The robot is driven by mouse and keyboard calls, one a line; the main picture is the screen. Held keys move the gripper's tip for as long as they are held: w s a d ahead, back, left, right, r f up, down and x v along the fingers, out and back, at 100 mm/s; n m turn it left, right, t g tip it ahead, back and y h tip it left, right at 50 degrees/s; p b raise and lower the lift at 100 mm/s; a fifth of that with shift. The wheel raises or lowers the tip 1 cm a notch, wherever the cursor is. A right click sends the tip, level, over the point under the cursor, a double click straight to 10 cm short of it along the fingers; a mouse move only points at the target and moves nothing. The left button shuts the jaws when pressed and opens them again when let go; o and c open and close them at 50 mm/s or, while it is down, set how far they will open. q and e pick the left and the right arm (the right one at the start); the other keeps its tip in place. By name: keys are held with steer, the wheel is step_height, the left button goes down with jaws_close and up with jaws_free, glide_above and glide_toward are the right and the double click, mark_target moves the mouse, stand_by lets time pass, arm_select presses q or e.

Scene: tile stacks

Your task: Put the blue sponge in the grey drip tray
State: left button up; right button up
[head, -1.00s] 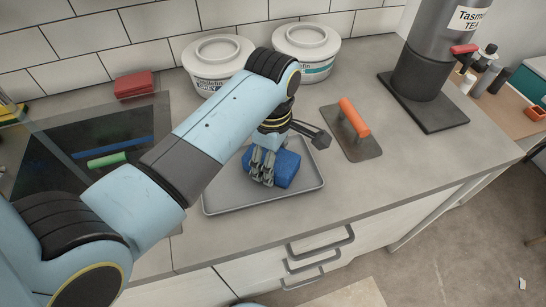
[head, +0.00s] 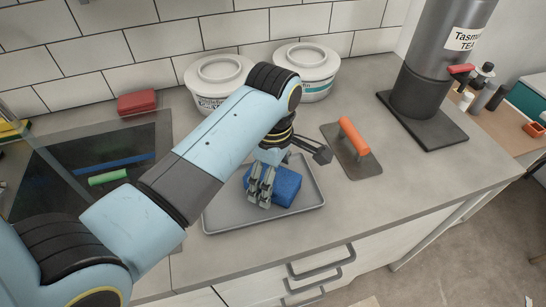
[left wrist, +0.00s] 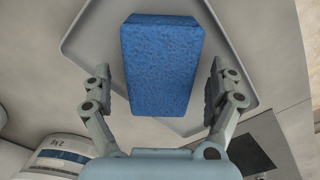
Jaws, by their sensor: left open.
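The blue sponge (head: 284,186) lies in the grey drip tray (head: 222,221) on the counter. In the left wrist view the sponge (left wrist: 162,66) sits between and beyond the two fingers, with a gap on each side, over the tray's pale floor (left wrist: 98,42). My left gripper (head: 262,200) is open and close above the sponge, partly hiding its left side in the head view. In the left wrist view the left gripper (left wrist: 158,92) has its fingers spread and holds nothing. My right gripper is not in view.
An orange-handled trowel (head: 352,138) lies right of the tray. Two white tubs (head: 217,84) stand behind my arm. A dark tea urn (head: 428,80) is at the back right. A red block (head: 137,102) and a dark glass panel with green and blue rolls are left.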

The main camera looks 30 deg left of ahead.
arm_select(q)
step_height(320, 180, up, 11)
stand_by(0.3)
steer(key=shift+s, duration=0.1)
stand_by(0.4)
